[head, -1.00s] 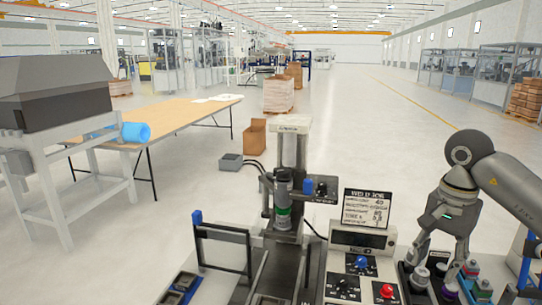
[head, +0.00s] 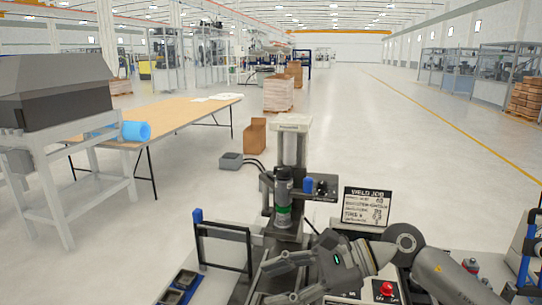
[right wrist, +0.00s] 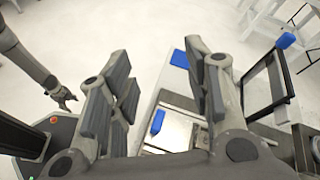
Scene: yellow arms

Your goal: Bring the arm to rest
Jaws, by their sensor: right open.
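My right arm (head: 445,275) comes in from the lower right of the head view and reaches left across the front of the bench. My right gripper (head: 270,282) points left, low over the metal fixture. In the right wrist view its two fingers (right wrist: 157,52) are spread apart with nothing between them. A grey arm at the upper left of the right wrist view, which looks like my left arm, ends in a small gripper (right wrist: 66,97); its jaws are too small to read. No left gripper shows in the head view.
A press-like station (head: 284,190) stands just beyond the right gripper. A sign (head: 367,207) and a panel with a red button (head: 386,289) are close to the arm. A blue-tipped black frame (head: 224,246) stands left. Open floor lies beyond the bench.

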